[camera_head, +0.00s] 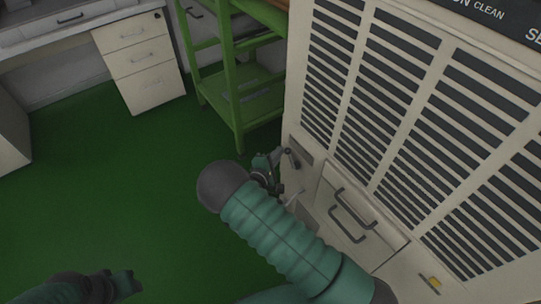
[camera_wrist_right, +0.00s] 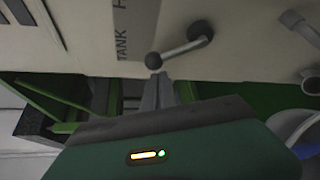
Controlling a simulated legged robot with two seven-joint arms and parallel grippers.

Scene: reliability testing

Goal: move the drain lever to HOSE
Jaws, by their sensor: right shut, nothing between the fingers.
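The drain lever (camera_wrist_right: 182,50) is a grey metal arm with a dark ball knob on the cream machine panel. In the right wrist view its pivot is to the upper right and the knob points lower left, near the TANK end of a grey label (camera_wrist_right: 128,30). Only an H of the label's other word shows. My right gripper (camera_wrist_right: 158,78) is shut and empty, its tips just below the knob; I cannot tell if they touch. In the head view the right gripper (camera_head: 276,156) is beside the lever (camera_head: 291,158). My left gripper (camera_head: 128,283) is low at the left, away from the machine, its jaws unclear.
The machine (camera_head: 385,120) has dark louvres and a drawer with a handle (camera_head: 348,215). A green shelf rack (camera_head: 240,100) stands close left of it. A white drawer cabinet (camera_head: 140,60) is at the back left. The green floor (camera_head: 110,190) between is clear.

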